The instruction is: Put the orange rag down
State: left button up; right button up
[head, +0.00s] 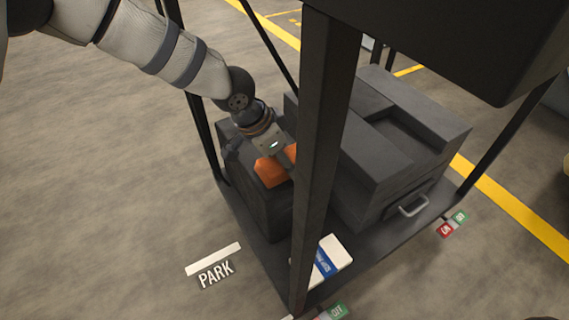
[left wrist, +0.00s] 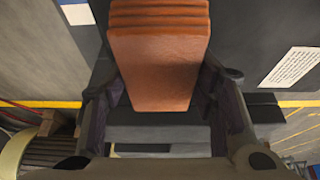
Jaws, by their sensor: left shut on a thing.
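My left gripper (head: 284,160) reaches in from the upper left in the head view, inside the dark frame. It is shut on the orange rag (head: 268,173), which is a folded block. The rag is over or against the left part of the dark machine; I cannot tell whether it touches it. A black post hides its right side. In the left wrist view the rag (left wrist: 158,62) fills the space between the two dark fingers. My right gripper is not in view.
The black post (head: 318,130) stands close in front of the gripper. A dark block with a silver handle (head: 412,207) sits on the stand's base. A white and blue item (head: 335,255) lies near its front corner. The floor by the PARK marking (head: 215,274) is clear.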

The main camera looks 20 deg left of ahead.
pick_arm(q)
jog(key=shift+f, duration=0.25)
jog(key=shift+s+f, duration=0.15)
jog(key=shift+f, duration=0.25)
jog(key=o, duration=1.4)
jog(key=shift+f, duration=0.1)
jog(key=shift+o, duration=0.4)
jog(key=shift+f, duration=0.15)
jog(key=p+v, duration=0.5)
jog(key=v, duration=0.8)
jog(key=shift+w+r, duration=0.35)
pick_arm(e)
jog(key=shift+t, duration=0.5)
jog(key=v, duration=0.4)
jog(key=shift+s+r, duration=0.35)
